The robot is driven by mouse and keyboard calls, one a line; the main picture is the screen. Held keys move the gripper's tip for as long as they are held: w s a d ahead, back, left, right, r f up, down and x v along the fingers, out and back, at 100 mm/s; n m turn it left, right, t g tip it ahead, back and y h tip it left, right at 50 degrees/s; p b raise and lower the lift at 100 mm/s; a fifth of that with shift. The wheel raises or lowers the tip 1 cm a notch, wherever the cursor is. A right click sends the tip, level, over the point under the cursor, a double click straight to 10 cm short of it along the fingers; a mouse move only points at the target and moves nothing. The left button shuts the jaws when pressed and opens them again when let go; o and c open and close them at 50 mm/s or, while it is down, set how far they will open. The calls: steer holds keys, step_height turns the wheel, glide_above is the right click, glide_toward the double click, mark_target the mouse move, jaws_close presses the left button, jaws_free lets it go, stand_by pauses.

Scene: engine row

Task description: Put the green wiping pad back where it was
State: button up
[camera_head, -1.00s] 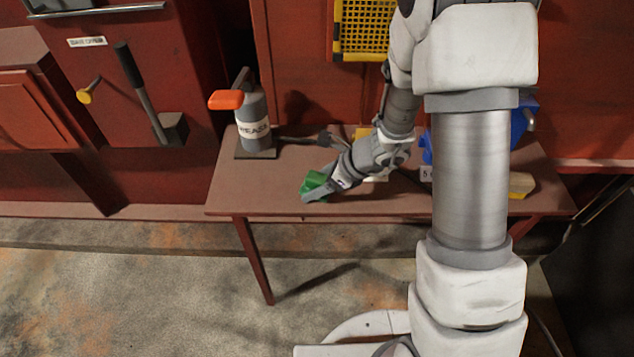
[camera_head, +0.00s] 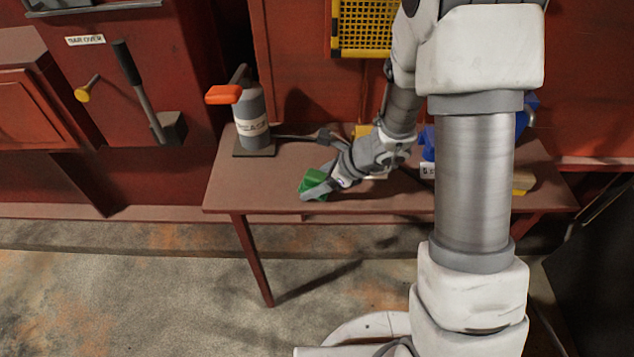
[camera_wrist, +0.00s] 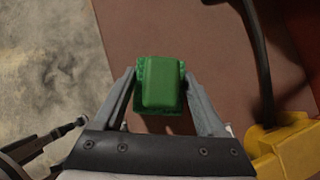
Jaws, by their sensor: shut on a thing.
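The green wiping pad (camera_head: 313,181) is at the front left part of the brown table (camera_head: 270,190). In the wrist view the green pad (camera_wrist: 160,85) sits between the two fingers of my gripper (camera_wrist: 160,90), which touch its sides. My gripper (camera_head: 318,187) is shut on the pad in the head view. The pad is low over the tabletop near its front edge; I cannot tell whether it touches the surface. The wrist view shows bare table (camera_wrist: 215,45) beyond the pad.
A grease can with an orange top (camera_head: 254,120) stands at the table's back left. A yellow object (camera_wrist: 285,150) with a dark cable is right of the gripper in the wrist view. A blue object (camera_head: 428,143) and a yellowish block (camera_head: 523,183) are partly hidden behind my arm.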

steer(key=shift+s+f, duration=0.25)
steer(key=shift+f, duration=0.25)
steer(key=shift+s+f, duration=0.2)
steer(key=shift+f, duration=0.3)
steer(key=o, duration=1.4)
steer(key=shift+o, duration=0.2)
steer(key=shift+d+r, duration=0.2)
steer(key=shift+r, duration=0.25)
steer(key=w+p+v, duration=0.1)
steer(key=p+v, duration=0.4)
steer(key=v, duration=1.2)
steer(key=shift+r, duration=0.65)
